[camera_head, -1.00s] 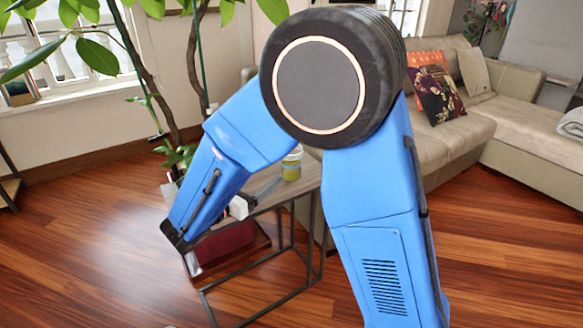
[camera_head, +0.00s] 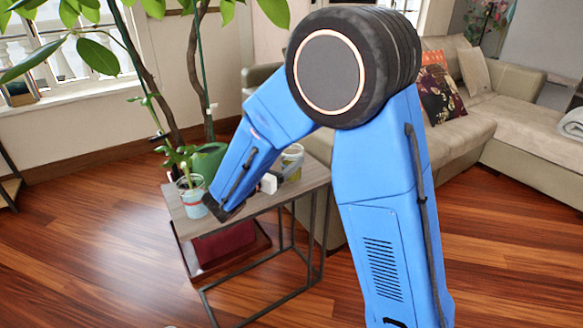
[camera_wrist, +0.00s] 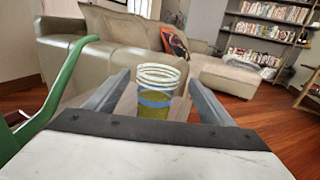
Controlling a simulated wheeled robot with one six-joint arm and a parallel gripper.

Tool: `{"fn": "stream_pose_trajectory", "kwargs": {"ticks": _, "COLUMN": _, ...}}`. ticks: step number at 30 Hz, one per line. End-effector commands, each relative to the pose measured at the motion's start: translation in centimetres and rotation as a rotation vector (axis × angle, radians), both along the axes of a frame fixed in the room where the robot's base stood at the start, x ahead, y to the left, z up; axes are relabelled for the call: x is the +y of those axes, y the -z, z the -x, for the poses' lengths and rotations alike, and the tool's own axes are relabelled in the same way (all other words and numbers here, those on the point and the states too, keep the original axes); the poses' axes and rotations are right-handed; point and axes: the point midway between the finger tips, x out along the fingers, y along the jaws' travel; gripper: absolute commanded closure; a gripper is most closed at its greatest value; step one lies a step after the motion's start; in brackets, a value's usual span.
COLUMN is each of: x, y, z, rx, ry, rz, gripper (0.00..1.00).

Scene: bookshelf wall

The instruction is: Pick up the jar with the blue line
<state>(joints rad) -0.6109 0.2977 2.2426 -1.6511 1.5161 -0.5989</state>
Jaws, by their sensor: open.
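The jar (camera_wrist: 155,103) has a yellow-green lower part, a blue band and a clear upper part with white lines. In the wrist view it stands upright, in line with the gap between my gripper's fingers (camera_wrist: 158,80). My gripper is open, with a finger on either side of the jar in that view; I cannot tell whether either touches it.
A small potted plant in a light blue pot (camera_head: 194,203) and a green watering can (camera_head: 206,162) stand on the same table, left of my arm. A beige sofa (camera_head: 455,140) is behind.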

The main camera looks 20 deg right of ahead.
Motion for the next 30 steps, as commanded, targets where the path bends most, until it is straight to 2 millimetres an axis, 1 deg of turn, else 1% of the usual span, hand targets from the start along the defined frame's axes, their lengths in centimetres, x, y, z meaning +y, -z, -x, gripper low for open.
{"fn": "stream_pose_trajectory", "kwargs": {"ticks": 5, "x": -0.6, "y": 0.2, "z": -0.6, "rx": 0.000, "ry": 0.001, "rz": 0.000, "gripper": 0.24}}
{"fn": "stream_pose_trajectory", "kwargs": {"ticks": 11, "x": -2.4, "y": 0.7, "z": -2.4, "rx": 0.001, "ry": 0.003, "rz": 0.001, "gripper": 0.24}}
{"fn": "stream_pose_trajectory", "kwargs": {"ticks": 15, "x": -3.6, "y": 0.6, "z": -3.4, "rx": 0.000, "ry": 0.001, "rz": 0.000, "gripper": 0.24}}
{"fn": "stream_pose_trajectory", "kwargs": {"ticks": 23, "x": -3.8, "y": 0.6, "z": -3.7, "rx": 0.000, "ry": -0.001, "rz": 0.000, "gripper": 0.24}}
{"fn": "stream_pose_trajectory", "kwargs": {"ticks": 26, "x": -3.8, "y": 0.6, "z": -3.7, "rx": 0.000, "ry": 0.000, "rz": 0.000, "gripper": 0.46}}
{"fn": "stream_pose_trajectory", "kwargs": {"ticks": 27, "x": -3.8, "y": 0.6, "z": -3.7, "rx": 0.000, "ry": 0.000, "rz": 0.000, "gripper": 0.55}}
{"fn": "stream_pose_trajectory", "kwargs": {"ticks": 28, "x": -3.8, "y": 0.6, "z": -3.7, "rx": 0.000, "ry": 0.000, "rz": 0.000, "gripper": 0.62}}
{"fn": "stream_pose_trajectory", "kwargs": {"ticks": 29, "x": -3.8, "y": 0.6, "z": -3.7, "rx": 0.000, "ry": 0.000, "rz": 0.000, "gripper": 0.69}}
{"fn": "stream_pose_trajectory", "kwargs": {"ticks": 30, "x": -3.8, "y": 0.6, "z": -3.7, "rx": 0.000, "ry": 0.000, "rz": 0.000, "gripper": 0.69}}
